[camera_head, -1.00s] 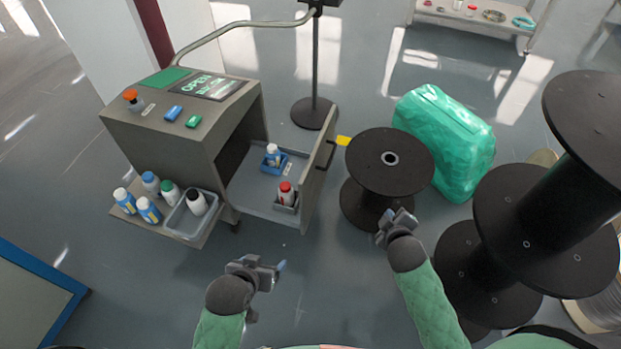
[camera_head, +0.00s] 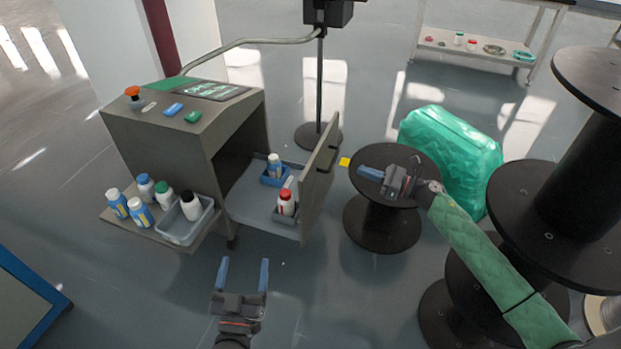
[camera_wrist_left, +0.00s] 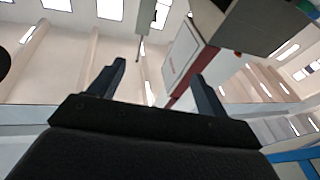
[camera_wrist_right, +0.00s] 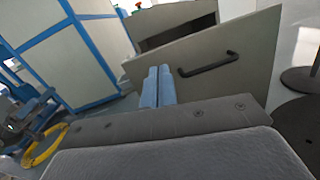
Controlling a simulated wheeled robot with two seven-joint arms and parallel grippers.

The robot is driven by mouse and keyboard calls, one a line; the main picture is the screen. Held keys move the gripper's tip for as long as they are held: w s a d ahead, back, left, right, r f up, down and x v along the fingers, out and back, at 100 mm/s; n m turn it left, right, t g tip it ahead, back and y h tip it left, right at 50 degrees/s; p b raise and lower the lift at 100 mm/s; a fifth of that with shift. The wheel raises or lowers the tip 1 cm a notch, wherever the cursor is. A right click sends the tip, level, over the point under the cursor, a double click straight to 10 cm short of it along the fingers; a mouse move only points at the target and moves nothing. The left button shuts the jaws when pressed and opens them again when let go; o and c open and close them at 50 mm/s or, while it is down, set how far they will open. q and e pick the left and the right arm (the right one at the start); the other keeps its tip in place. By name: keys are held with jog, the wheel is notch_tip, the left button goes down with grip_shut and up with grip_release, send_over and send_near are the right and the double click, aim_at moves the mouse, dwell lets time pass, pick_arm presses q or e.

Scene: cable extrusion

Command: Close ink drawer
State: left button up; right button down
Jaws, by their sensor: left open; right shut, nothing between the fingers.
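The ink drawer (camera_head: 248,205) is pulled out of the grey cabinet (camera_head: 165,140), its tall front panel (camera_head: 322,170) facing right. It holds a white bottle (camera_head: 274,165) in a blue tray and a red-capped bottle (camera_head: 286,203) in a grey tray. My right gripper (camera_head: 364,172) is shut and empty, over the black spool, pointing left toward the panel with a gap between. In the right wrist view, its fingertips (camera_wrist_right: 158,72) appear before the drawer panel, left of the black handle (camera_wrist_right: 208,64). My left gripper (camera_head: 244,264) is open and empty, below the drawer in the picture.
A black spool (camera_head: 385,222) stands right of the drawer. A green wrapped bundle (camera_head: 452,155) and larger stacked spools (camera_head: 545,195) are further right. A side shelf with several bottles (camera_head: 138,212) and a clear bin (camera_head: 186,222) juts from the cabinet. A stand (camera_head: 319,90) rises behind the drawer.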

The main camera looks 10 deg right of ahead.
jog(key=f+n+g, duration=0.1)
jog(key=n+g, duration=0.1)
send_near(313, 162)
jog(key=shift+n, duration=0.3)
jog(key=x, duration=0.5)
jog(key=shift+w+a+f, duration=0.1)
jog(key=shift+w+a, duration=0.05)
jog(key=shift+w, duration=0.1)
jog(key=shift+w+a, duration=0.3)
jog(key=shift+a, duration=0.25)
pick_arm(q)
notch_tip(313, 162, down, 6)
jog(key=s+g, duration=0.1)
jog(key=shift+s+a+y, duration=0.15)
jog(key=shift+y, duration=0.15)
pick_arm(e)
jog(key=shift+w, duration=0.1)
